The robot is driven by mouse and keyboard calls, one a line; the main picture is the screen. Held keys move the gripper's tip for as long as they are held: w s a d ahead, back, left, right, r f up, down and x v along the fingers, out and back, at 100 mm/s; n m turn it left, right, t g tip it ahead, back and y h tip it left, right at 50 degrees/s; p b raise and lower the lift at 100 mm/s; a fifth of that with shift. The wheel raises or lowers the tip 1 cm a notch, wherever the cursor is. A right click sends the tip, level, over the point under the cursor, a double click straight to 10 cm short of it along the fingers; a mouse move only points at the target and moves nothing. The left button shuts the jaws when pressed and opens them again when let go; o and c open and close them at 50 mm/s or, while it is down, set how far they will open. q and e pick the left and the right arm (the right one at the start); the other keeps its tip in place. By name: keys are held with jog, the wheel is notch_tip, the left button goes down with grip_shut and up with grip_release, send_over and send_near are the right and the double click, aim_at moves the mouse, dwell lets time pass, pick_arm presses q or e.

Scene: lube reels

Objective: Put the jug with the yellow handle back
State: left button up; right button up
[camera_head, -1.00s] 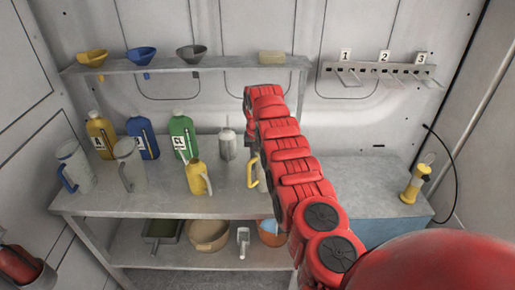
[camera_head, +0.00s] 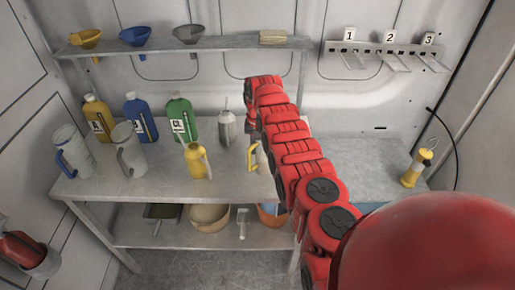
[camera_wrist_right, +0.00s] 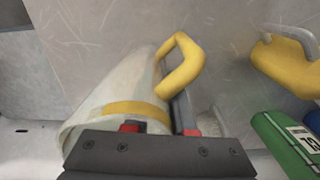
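The jug with the yellow handle (camera_wrist_right: 110,105) is pale, with a yellow band, and lies close in front of my right gripper (camera_wrist_right: 160,130) in the right wrist view. Its yellow handle (camera_wrist_right: 183,65) rises by the right finger. In the head view, part of the yellow handle (camera_head: 253,158) shows at the left of my red right arm, above the table; the arm hides most of the jug. My right fingertips are hidden in the head view. The wrist view does not show clearly whether they grip the jug.
The grey table (camera_head: 145,180) carries two pale jugs with blue (camera_head: 72,150) and grey (camera_head: 128,150) handles, coloured bottles, a yellow can (camera_head: 196,160) and a metal can (camera_head: 227,127). Funnels stand on the shelf (camera_head: 210,46). A numbered rack (camera_head: 390,47) and a yellow lamp (camera_head: 417,168) are at right.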

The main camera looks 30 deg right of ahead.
jog(key=o, duration=0.3)
jog(key=shift+o, duration=0.2)
jog(key=shift+r, duration=0.2)
jog(key=shift+w+r, duration=0.1)
jog(key=shift+r, duration=0.25)
notch_tip(320, 180, up, 11)
jog(key=b, duration=0.1)
jog(key=shift+s+r, duration=0.15)
jog(key=shift+s, duration=0.05)
jog(key=shift+w, duration=0.1)
